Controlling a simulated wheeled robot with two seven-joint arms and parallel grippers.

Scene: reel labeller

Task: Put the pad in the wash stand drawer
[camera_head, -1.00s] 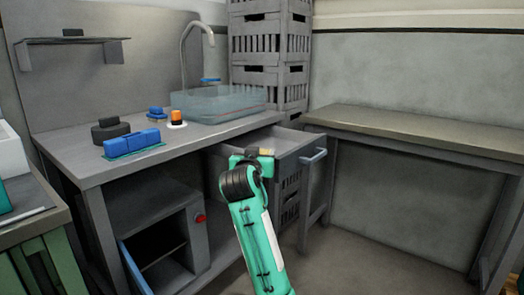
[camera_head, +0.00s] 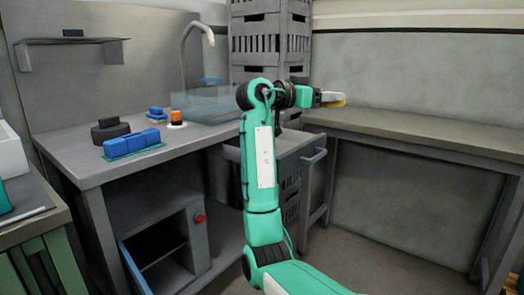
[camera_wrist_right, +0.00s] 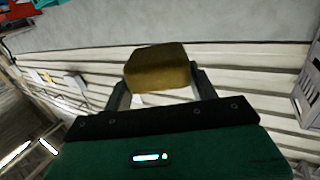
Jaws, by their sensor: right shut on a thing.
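The pad (camera_head: 337,104) appears to be the yellow block at the tip of my right gripper (camera_head: 328,97). In the right wrist view the yellow-brown block (camera_wrist_right: 157,68) sits between the two dark fingers, which are shut on it. It is held in the air, above and to the right of the drawer, with the back wall and bench behind it. My left gripper is not in view.
Grey crates (camera_head: 270,45) are stacked behind. The right bench (camera_head: 430,128) is bare.

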